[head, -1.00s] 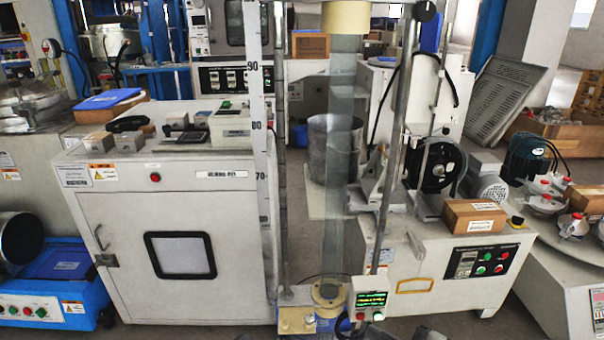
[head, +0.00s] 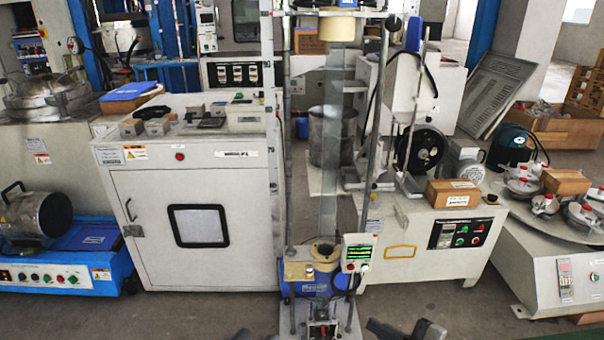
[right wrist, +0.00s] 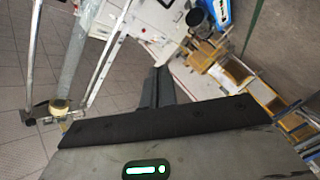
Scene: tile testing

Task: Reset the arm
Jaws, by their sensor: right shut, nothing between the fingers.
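My right gripper shows in the right wrist view (right wrist: 160,80), its dark fingers together with nothing between them. In the head view only dark parts of my right arm (head: 405,330) show at the bottom edge, right of the test stand. A small dark tip (head: 243,335) at the bottom left of the stand may be part of my left gripper; its jaws cannot be made out. The tall test stand with a clear vertical tube (head: 332,150) stands upright in front of me, apart from my right gripper.
A control box (head: 357,253) with a green display is on the stand. A white cabinet (head: 140,220) stands left, a white machine (head: 415,225) right, and a round-topped table with weights (head: 545,250) far right. Grey floor (head: 180,315) is free in front of the cabinet.

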